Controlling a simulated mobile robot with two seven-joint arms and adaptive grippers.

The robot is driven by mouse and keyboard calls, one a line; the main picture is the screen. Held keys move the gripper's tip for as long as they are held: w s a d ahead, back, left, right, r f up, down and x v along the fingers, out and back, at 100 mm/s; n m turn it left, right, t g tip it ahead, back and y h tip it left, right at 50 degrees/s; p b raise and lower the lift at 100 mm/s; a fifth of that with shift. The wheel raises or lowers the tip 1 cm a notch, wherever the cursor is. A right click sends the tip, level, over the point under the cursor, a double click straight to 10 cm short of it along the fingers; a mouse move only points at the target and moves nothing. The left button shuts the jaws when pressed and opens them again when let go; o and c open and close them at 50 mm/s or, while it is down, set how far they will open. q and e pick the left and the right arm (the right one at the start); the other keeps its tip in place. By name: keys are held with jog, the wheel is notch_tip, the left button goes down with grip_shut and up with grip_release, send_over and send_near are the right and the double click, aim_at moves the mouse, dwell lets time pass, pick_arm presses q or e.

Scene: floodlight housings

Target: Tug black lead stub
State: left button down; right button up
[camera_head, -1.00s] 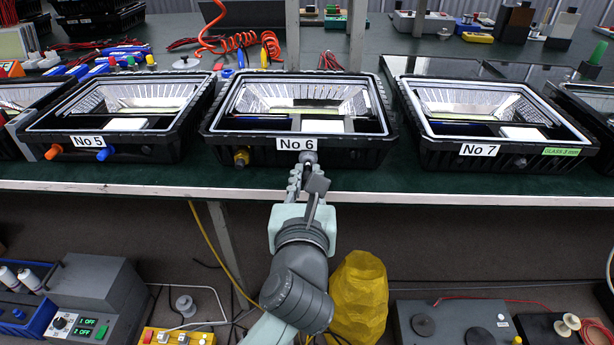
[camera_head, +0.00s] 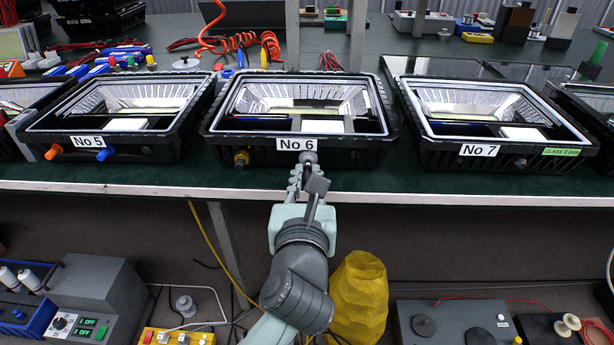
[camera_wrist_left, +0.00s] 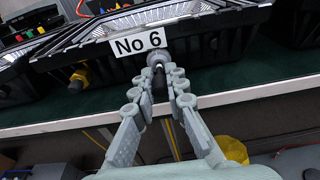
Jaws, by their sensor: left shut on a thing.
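The floodlight housing No 6 (camera_head: 365,152) stands at the front of the green bench, its label facing me. A grey round gland (camera_head: 309,158) sits on its front wall below the label, and it also shows in the left wrist view (camera_wrist_left: 158,57). My left gripper (camera_head: 306,176) is at the front of this gland. In the left wrist view its two fingers (camera_wrist_left: 158,78) close on the black lead stub coming out of the gland. The stub itself is mostly hidden between the fingers. My right gripper is in neither view.
Housing No 5 (camera_head: 120,146) with orange and blue fittings stands to the left, and housing No 7 (camera_head: 440,153) to the right. A yellow-brown fitting (camera_head: 241,157) is on No 6, left of the gland. A yellow bag-like object (camera_head: 358,300) is below the bench edge.

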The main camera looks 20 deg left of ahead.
pick_arm(q)
jog(key=c, duration=1.5)
grip_release()
jog(key=shift+o, duration=0.2)
jog(key=shift+s, duration=0.15)
jog(key=v, duration=0.7)
jog(key=shift+s, duration=0.2)
